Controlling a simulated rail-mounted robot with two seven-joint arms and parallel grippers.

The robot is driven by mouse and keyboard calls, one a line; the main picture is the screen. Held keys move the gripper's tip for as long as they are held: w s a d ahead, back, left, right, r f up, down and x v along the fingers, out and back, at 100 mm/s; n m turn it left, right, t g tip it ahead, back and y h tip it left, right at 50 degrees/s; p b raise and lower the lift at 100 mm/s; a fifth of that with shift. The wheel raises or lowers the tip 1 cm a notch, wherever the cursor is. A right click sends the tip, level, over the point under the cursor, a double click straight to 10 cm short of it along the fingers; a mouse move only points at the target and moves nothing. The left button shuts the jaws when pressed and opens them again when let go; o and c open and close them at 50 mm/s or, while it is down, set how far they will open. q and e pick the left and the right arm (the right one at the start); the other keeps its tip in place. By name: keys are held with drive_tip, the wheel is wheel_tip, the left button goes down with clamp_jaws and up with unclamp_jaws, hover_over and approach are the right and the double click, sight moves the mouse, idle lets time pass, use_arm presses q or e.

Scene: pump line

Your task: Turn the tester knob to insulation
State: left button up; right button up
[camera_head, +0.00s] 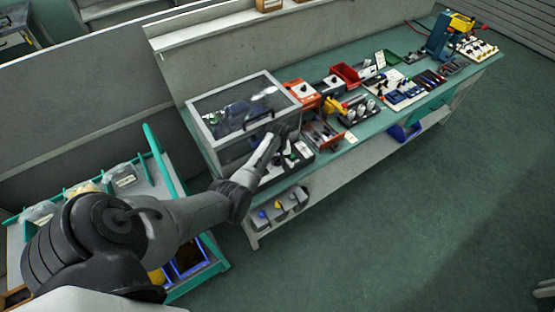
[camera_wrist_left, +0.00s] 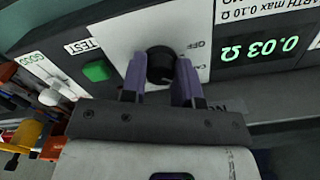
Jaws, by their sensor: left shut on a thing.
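The tester (camera_wrist_left: 215,85) fills the top of the left wrist view, upside down. It has a white panel with a round black knob (camera_wrist_left: 160,58), a green button (camera_wrist_left: 95,71) labelled TEST and a green display reading 0.03 Ω (camera_wrist_left: 260,48). My left gripper (camera_wrist_left: 160,75) has its two purple fingers on either side of the knob, shut on it. The labels right of the knob are partly legible, one reading OFF; the knob's pointer is not clear. In the head view the left gripper (camera_head: 280,132) reaches the bench by the clear enclosure. My right gripper is not in view.
The framed enclosure (camera_head: 208,146) stands close beside my left gripper. Red bins (camera_head: 345,74), tools and trays crowd the bench to the right. A teal-framed cart (camera_head: 168,160) stands at the left. The floor in front is clear.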

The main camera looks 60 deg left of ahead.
use_arm(q)
drive_tip(key=shift+r+m+p, duration=0.15)
drive_tip(key=shift+m+p, duration=0.45)
drive_tip(key=shift+m, duration=0.2)
drive_tip(key=shift+m+p, duration=0.45)
drive_tip(key=shift+m, duration=0.35)
drive_tip(key=m+p, duration=0.1)
drive_tip(key=m, duration=0.1)
drive_tip(key=shift+m, duration=1.2)
drive_tip(key=o, duration=0.9)
drive_tip(key=shift+p, duration=0.3)
